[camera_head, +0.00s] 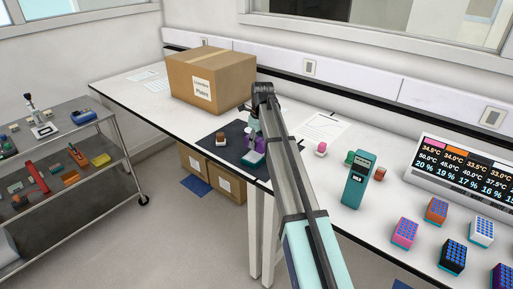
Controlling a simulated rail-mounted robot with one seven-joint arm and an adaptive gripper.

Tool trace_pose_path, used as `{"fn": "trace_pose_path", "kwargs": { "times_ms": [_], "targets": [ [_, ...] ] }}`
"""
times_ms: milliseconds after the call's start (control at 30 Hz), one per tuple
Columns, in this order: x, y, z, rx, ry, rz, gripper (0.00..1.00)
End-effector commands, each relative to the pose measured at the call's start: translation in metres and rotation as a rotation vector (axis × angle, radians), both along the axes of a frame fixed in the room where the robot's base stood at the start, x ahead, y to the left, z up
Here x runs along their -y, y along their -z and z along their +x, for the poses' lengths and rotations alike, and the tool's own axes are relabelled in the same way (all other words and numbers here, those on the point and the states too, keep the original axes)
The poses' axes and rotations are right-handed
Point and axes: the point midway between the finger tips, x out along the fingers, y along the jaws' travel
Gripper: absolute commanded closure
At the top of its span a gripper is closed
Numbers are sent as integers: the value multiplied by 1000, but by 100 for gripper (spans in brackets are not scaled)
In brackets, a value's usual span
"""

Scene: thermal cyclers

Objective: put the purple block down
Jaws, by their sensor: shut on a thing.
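My gripper (255,143) is over the dark mat (208,151) on the bench, small and partly hidden by my own arm. A small purple patch, the purple block (249,143), shows at its fingers, and the gripper is shut on it. I cannot tell whether the block touches the mat. A brown and white block (221,138) stands on the mat to the left. A white and teal item (253,160) shows just below the purple patch.
A large cardboard box (210,78) stands behind the mat. A paper sheet (322,128), a pink block (321,149) and a teal device (357,180) are to the right. Several colored tube racks (437,210) sit farther right.

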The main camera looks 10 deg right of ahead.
Motion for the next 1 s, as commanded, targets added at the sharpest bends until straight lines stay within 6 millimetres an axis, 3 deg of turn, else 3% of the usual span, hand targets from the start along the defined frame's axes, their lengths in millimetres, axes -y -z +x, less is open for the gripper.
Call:
{"fn": "trace_pose_path", "kwargs": {
  "times_ms": [300,667,700,733,767,1000],
  "targets": [
    [0,36,-1,0,0,0,100],
    [0,40,0,0,0,0,100],
    [0,40,0,0,0,0,46],
    [0,39,0,0,0,0,36],
    [0,39,0,0,0,0,32],
    [0,39,0,0,0,0,32]
  ]
}}
